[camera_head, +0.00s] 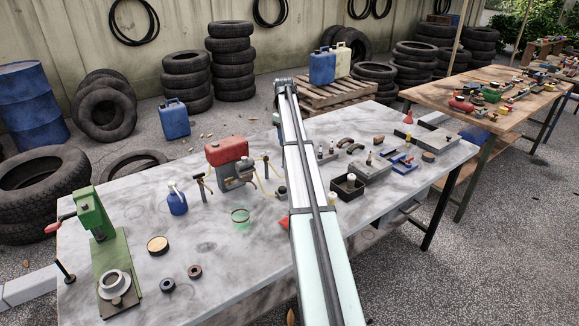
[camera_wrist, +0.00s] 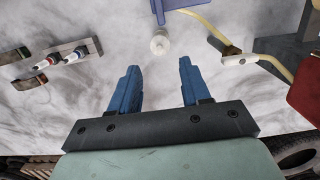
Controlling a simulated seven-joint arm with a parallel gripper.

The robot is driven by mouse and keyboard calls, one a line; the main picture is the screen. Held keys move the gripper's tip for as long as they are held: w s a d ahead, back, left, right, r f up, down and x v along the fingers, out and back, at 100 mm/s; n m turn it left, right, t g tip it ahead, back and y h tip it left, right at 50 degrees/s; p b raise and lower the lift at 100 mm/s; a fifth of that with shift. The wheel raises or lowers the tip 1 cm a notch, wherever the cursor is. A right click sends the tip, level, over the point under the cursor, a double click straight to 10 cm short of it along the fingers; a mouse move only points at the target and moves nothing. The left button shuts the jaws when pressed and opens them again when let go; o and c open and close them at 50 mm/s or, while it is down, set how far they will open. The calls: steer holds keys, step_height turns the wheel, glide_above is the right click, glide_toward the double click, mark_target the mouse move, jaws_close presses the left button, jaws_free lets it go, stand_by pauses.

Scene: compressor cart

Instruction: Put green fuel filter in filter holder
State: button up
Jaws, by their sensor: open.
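A green see-through round piece (camera_head: 240,216) with a darker rim stands on the bench left of my arm; it is the only green filter-like thing I make out, and I cannot be sure it is the fuel filter. In the wrist view my gripper (camera_wrist: 155,88) is open and empty above the bench, with two blue fingers apart. A small whitish round piece (camera_wrist: 160,43) lies ahead of the fingers, beside a blue-purple part (camera_wrist: 185,4) cut by the frame's top edge. I cannot tell which part is the filter holder. In the head view my arm hides the gripper.
A red-tanked engine (camera_head: 228,152) with a yellow hose (camera_wrist: 200,20) stands close to the gripper. A green press (camera_head: 93,215) stands at the bench's left end. Grey trays (camera_head: 368,167) and small parts crowd the right.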

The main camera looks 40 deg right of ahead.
steer(key=shift+s+d+r, duration=0.15)
steer(key=shift+d+r, duration=0.1)
steer(key=f+m, duration=0.3)
steer(key=m, duration=0.2)
steer(key=f+m+t, duration=0.1)
steer(key=f+m, duration=0.3)
steer(key=m, duration=0.1)
steer(key=f+m, duration=0.4)
steer(key=m, duration=0.1)
steer(key=shift+s+a, duration=0.1)
steer(key=shift+s, duration=0.3)
jaws_close()
stand_by(1.0)
steer(key=shift+r, duration=0.1)
